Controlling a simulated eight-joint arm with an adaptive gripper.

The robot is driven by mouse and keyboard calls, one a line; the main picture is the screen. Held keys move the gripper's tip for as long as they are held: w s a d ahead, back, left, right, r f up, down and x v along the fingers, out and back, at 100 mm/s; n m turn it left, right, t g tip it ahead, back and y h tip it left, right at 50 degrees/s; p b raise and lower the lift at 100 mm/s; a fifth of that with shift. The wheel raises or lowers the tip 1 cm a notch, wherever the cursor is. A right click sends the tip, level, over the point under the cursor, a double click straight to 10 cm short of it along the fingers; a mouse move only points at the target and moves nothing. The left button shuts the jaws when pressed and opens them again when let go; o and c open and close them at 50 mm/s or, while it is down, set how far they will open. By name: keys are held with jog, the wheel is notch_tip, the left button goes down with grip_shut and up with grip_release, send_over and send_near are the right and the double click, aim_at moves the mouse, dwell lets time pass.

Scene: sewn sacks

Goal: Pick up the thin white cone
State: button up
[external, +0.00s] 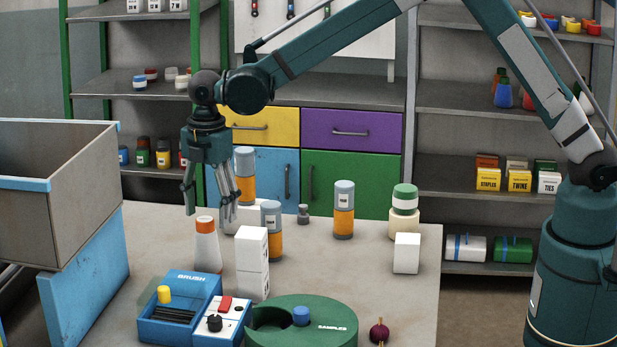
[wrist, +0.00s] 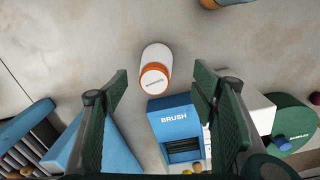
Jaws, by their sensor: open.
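The white cone (external: 206,252) stands upright on the table, tapering up to an orange band and a pale top. In the wrist view the cone (wrist: 154,60) is seen from above, its round labelled top edged in orange. My gripper (external: 208,205) is open, pointing down above the cone, with its fingers apart. In the wrist view my gripper (wrist: 161,85) shows a finger on each side, and the cone's top lies between and slightly beyond the tips. Nothing is held, and the fingers look clear of the cone.
A white box stack (external: 252,262) stands close right of the cone. A blue brush box (external: 180,307) and a green round samples holder (external: 325,326) are in front. Orange-and-grey bottles (external: 271,232) stand behind. A large bin (external: 60,225) is at left.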

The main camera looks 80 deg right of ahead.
aim_at(204, 219)
jog(key=shift+w+a+f, duration=0.1)
jog(key=shift+w+f, duration=0.2)
jog(key=shift+f, duration=0.3)
jog(key=shift+w+a+f, duration=0.1)
jog(key=shift+w+f, duration=0.2)
jog(key=shift+f, duration=0.25)
jog(key=shift+f, duration=1.25)
jog(key=shift+f, duration=0.1)
jog(key=shift+s+f+p, duration=0.1)
jog(key=shift+f+p, duration=0.3)
jog(key=shift+f, duration=2.15)
jog(key=c, duration=1)
